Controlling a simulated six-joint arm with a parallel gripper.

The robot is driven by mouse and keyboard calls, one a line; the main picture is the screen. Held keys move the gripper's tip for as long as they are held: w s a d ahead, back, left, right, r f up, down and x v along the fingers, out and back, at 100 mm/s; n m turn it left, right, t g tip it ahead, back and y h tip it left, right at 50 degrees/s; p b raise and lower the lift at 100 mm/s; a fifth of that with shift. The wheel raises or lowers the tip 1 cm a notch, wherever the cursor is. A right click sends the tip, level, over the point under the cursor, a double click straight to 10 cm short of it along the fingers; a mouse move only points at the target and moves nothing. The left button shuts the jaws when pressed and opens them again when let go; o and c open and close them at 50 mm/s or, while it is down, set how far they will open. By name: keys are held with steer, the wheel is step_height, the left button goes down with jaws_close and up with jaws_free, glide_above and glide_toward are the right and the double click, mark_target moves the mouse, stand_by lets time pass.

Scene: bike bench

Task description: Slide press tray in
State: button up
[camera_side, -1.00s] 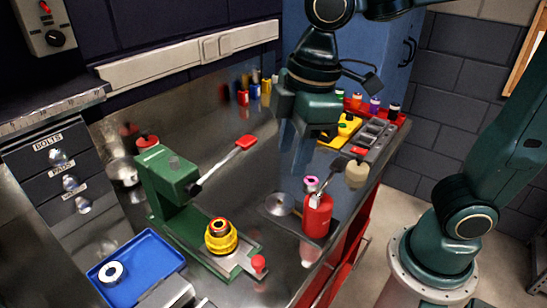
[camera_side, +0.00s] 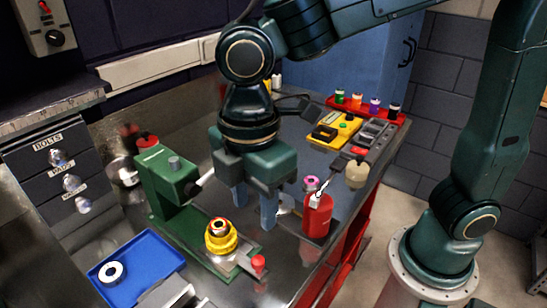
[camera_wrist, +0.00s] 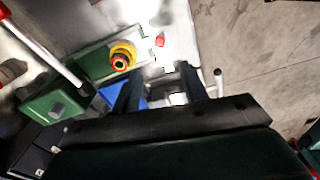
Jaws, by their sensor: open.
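The green press (camera_side: 168,190) stands on the steel bench, with its lever now mostly behind my gripper. Its press tray (camera_side: 240,262) is a pale metal plate sticking out at the front right of the green base, with a red knob (camera_side: 258,263) at its outer end. A yellow holder (camera_side: 221,236) with a ringed part in it sits on the base; it also shows in the wrist view (camera_wrist: 123,57). The red knob also shows in the wrist view (camera_wrist: 160,41). My gripper (camera_side: 255,212) is open and empty, fingers down, behind and above the knob.
A red bottle (camera_side: 317,214) stands close to the right of my gripper. A blue tray (camera_side: 138,268) with a white ring lies left of the press. A yellow case (camera_side: 336,130) and a red rack of small bottles (camera_side: 360,107) are at the back right.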

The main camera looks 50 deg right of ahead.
mark_target(257, 259)
step_height(257, 259, down, 12)
steer(key=shift+f, duration=0.25)
stand_by(0.4)
jaws_close()
